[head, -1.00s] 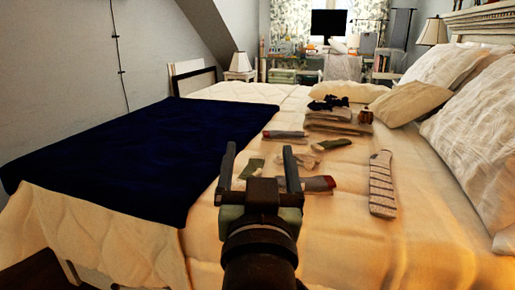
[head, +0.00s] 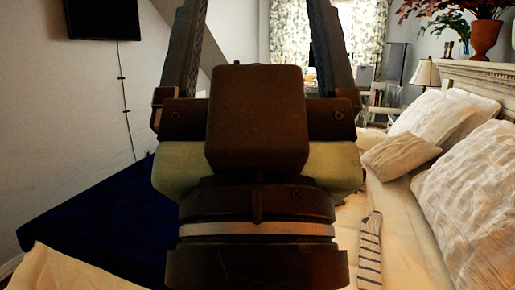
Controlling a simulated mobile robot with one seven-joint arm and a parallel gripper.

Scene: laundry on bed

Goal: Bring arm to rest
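My gripper (head: 262,35) fills the middle of the head view, close to the camera and raised in front of the bed. Its two dark fingers point up and stand wide apart, with nothing between them. A striped sock (head: 370,250) lies flat on the bed to the right of the gripper. A dark blue blanket (head: 95,230) shows at the left of the bed. The gripper hides the middle of the bed and whatever lies there.
White pillows (head: 468,160) lie at the right by the carved headboard (head: 478,80). A lamp (head: 425,75) and a potted plant (head: 485,40) stand behind it. A dark wall screen (head: 103,18) hangs at upper left. Patterned curtains (head: 290,40) hang at the back.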

